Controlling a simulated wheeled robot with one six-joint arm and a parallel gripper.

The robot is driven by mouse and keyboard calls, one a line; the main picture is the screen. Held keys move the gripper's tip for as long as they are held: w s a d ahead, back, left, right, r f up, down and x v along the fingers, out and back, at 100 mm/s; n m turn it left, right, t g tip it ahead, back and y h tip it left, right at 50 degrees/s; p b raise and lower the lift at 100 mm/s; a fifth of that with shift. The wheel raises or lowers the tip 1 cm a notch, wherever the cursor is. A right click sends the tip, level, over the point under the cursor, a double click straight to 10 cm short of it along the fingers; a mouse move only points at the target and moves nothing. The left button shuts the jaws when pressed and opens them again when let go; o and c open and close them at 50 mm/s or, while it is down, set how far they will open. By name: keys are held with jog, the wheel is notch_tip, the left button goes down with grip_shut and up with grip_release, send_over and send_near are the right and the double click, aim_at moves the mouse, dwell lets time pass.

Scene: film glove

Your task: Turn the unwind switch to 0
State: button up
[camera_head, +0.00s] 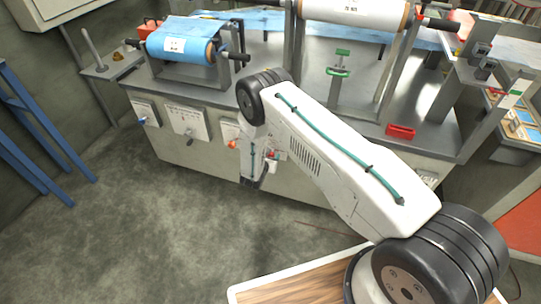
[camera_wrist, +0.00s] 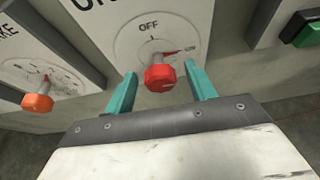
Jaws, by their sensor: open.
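The unwind switch is a red knob (camera_wrist: 159,77) on a white dial plate (camera_wrist: 205,12) in the wrist view. "OFF" is printed above the knob, and large lettering beginning "UN" is cut off at the top. A thin red mark runs from above the knob to the right, towards small lettering I cannot read. My gripper (camera_wrist: 161,72) is open, with one teal finger on each side of the red knob. Whether either finger touches it is unclear. In the head view, my arm largely hides the gripper and this plate at the machine front.
An orange knob (camera_wrist: 38,102) sits on the neighbouring plate to the left, and a green button (camera_wrist: 308,32) is to the right. In the head view, a blue film roll (camera_head: 180,45) and a red tray (camera_head: 400,131) are on the machine. The floor (camera_head: 130,215) in front is clear.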

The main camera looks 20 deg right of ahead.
jog(key=shift+w+d+f, duration=0.2)
jog(key=shift+w+d, duration=0.1)
jog(key=shift+w, duration=0.15)
jog(key=shift+c, duration=0.2)
jog(key=c, duration=0.9)
